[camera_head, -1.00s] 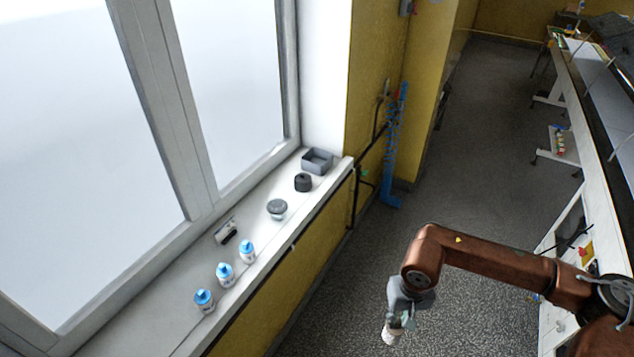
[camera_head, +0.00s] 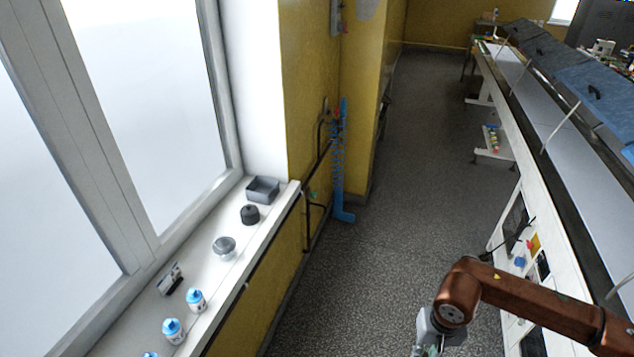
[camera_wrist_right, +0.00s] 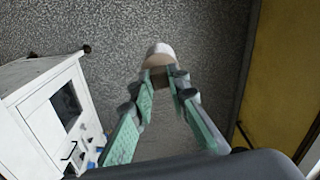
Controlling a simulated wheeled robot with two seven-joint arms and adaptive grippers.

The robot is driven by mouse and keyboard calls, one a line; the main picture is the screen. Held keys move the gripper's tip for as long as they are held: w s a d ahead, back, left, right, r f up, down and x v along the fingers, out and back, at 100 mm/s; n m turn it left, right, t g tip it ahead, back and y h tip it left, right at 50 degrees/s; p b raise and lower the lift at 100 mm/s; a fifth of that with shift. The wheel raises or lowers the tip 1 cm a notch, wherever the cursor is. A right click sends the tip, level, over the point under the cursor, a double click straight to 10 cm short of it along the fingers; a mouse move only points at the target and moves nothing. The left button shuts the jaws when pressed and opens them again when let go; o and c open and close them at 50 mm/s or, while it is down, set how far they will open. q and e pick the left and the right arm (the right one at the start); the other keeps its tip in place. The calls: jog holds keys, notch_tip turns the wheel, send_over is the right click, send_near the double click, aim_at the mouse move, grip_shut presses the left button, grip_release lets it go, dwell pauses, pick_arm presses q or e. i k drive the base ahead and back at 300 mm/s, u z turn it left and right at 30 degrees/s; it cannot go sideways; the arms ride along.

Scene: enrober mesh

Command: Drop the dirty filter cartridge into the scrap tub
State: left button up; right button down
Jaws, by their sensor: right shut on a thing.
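My right gripper (camera_wrist_right: 160,78) is shut on a short cylinder, pale on top with a tan side, the filter cartridge (camera_wrist_right: 159,51). It is held at the fingertips, above the grey speckled floor. In the head view my right gripper (camera_head: 428,349) is cut off by the bottom edge, and the cartridge cannot be made out. A small grey open tub (camera_head: 263,190), which looks like the scrap tub, stands at the far end of the white window sill, well to the left of and beyond the gripper. My left gripper is not in view.
On the sill (camera_head: 236,284) stand a dark round part (camera_head: 250,214), a grey-lidded jar (camera_head: 224,247), a small dark-and-white item (camera_head: 169,278) and blue-capped bottles (camera_head: 196,300). A white machine (camera_head: 535,215) lines the right. The floor (camera_head: 385,220) between is clear.

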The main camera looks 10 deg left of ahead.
aim_at(263, 190)
jog(key=z, duration=0.2)
jog(key=i, duration=0.9)
jog(key=u, duration=0.65)
jog(key=i, duration=0.7)
jog(key=u, duration=1.1)
jog(key=i, duration=0.7)
jog(key=u, duration=0.1)
